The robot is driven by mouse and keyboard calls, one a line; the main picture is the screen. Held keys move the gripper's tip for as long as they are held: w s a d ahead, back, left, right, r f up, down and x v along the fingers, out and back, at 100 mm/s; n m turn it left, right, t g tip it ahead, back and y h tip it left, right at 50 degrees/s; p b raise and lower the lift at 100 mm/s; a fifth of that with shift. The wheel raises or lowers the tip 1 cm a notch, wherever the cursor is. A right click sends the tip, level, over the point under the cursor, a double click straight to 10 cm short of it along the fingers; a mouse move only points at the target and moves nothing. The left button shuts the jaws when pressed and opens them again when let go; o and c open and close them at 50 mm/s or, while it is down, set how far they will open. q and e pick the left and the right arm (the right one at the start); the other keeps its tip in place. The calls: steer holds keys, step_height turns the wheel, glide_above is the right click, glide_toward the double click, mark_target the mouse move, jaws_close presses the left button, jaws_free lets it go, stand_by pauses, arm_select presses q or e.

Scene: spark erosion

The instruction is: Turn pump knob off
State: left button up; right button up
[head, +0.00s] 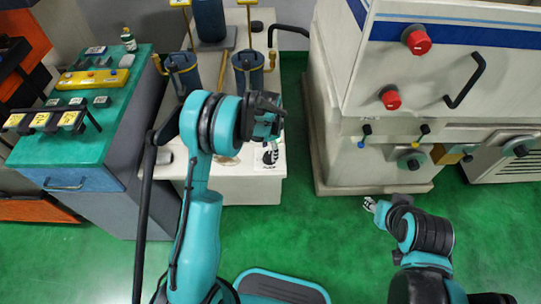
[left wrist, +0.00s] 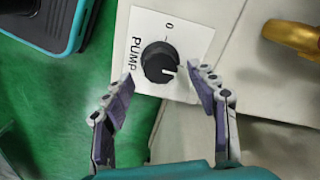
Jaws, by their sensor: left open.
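The pump knob (left wrist: 158,62) is a round black dial on a white plate (left wrist: 195,32) marked "PUMP" and "0" in the left wrist view. A white mark on the knob sits on the side facing away from the "0". My left gripper (left wrist: 161,76) is open, its two fingers spread to either side of the knob's near part, with nothing held. Whether they touch it I cannot tell. In the head view my left gripper (head: 268,128) is above the white plate (head: 268,160), partly covering the knob area. My right gripper (head: 371,205) is low at the right, small in view.
A white machine (head: 352,130) with red knobs (head: 416,40) stands at the right. A green-topped cabinet (head: 85,115) stands at the left. A brass part (left wrist: 292,36) lies right of the plate.

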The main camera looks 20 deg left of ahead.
mark_target(269, 157)
arm_select(q)
steer(key=shift+f+b, duration=0.3)
steer(key=shift+f, duration=1.05)
steer(key=c, duration=1.2)
steer(key=shift+o, duration=0.2)
